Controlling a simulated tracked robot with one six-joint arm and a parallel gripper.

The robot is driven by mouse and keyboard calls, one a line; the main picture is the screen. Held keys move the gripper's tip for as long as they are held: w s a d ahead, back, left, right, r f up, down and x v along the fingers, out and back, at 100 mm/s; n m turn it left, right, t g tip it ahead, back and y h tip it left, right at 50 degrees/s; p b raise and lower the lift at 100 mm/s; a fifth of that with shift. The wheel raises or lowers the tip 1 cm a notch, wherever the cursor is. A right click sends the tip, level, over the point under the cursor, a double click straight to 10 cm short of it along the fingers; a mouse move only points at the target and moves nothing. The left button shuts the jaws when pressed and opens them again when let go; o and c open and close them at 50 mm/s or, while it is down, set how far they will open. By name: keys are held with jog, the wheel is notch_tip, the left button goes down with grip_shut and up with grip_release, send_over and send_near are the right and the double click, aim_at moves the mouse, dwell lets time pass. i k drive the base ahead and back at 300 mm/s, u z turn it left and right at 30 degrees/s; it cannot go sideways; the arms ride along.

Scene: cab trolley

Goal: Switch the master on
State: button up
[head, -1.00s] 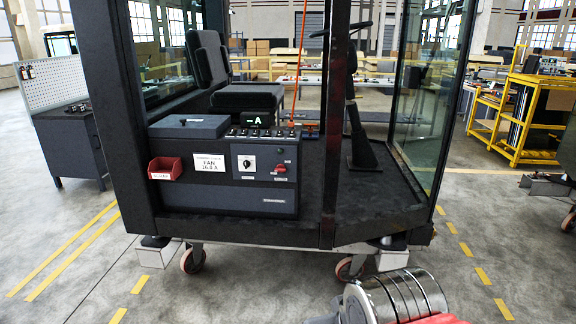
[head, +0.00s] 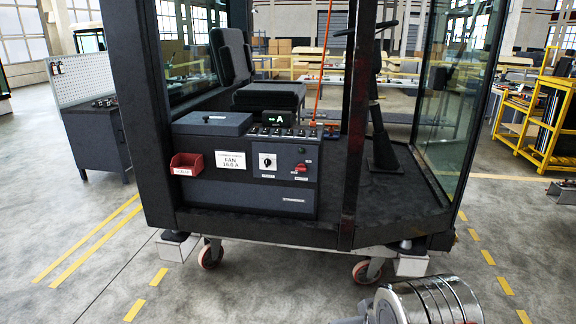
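The control box (head: 246,190) sits on the cab floor at the left, below and in front of the seat. Its front panel carries a red switch handle (head: 301,168) at the right and a white-plated rotary knob (head: 267,161) to the left of it. I cannot tell which of them is the master, as the small labels are too small to read. A row of small switches (head: 285,132) runs along the top edge. A small display (head: 277,118) shows a green-white "A". My gripper is not in view; only a metallic part of my arm shows at the bottom right.
A red bin (head: 187,164) and a "FAN 16.0 A" card (head: 230,160) are on the box front. A dark pillar (head: 354,130) stands right of the box. The cab rests on a wheeled trolley (head: 362,271). Open floor lies in front.

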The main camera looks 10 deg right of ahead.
aim_at(301, 167)
jog(key=k, duration=0.65)
jog(key=u, duration=0.3)
jog(key=i, duration=0.6)
jog(key=u, duration=0.75)
jog(key=i, duration=1.8)
jog(key=z, duration=0.75)
jog(key=i, duration=0.6)
jog(key=z, duration=0.35)
